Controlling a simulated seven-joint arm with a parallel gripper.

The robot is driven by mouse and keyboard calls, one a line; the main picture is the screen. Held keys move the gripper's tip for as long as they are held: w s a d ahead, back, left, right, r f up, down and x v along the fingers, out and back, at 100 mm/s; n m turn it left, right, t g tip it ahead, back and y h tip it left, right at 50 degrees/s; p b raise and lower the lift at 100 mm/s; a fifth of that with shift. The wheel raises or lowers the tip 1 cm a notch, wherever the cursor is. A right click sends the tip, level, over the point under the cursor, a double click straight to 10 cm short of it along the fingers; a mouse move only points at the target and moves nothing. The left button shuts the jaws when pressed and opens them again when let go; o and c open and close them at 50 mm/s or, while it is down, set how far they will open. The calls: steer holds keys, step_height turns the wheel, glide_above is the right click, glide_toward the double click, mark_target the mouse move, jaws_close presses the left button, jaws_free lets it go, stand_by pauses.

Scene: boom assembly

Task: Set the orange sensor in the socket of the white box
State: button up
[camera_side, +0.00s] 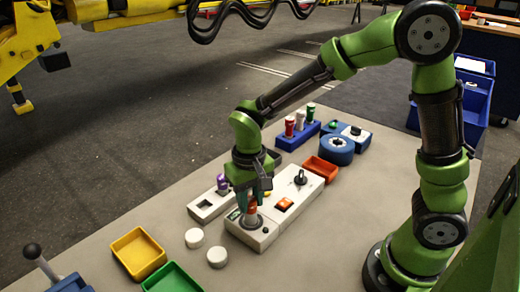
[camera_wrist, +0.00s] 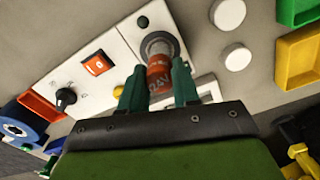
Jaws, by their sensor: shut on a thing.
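The orange sensor (camera_wrist: 159,72) is a short cylinder with pale lettering. My gripper (camera_wrist: 158,88) is shut on it, one green finger on each side. The sensor's far end is at the dark round socket (camera_wrist: 159,44) of the white box (camera_wrist: 122,30) in the wrist view; I cannot tell how deep it sits. In the side view my gripper (camera_side: 251,198) points down over the near end of the white box (camera_side: 262,240), with the orange sensor (camera_side: 252,208) between its fingers, looking upright above the socket (camera_side: 251,221).
The white box has an orange rocker switch (camera_side: 284,204) and a black knob (camera_side: 300,178). A white holder with a purple-topped part (camera_side: 222,183) stands left of it. Two white discs (camera_side: 194,238), a yellow tray (camera_side: 138,253) and a green tray (camera_side: 171,278) lie nearby. A red tray (camera_side: 320,169) is behind.

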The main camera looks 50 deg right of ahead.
steer(key=shift+f, duration=0.2)
steer(key=shift+f, duration=1.15)
steer(key=shift+f, duration=0.1)
steer(key=o, duration=1.1)
steer(key=shift+r, duration=3.55)
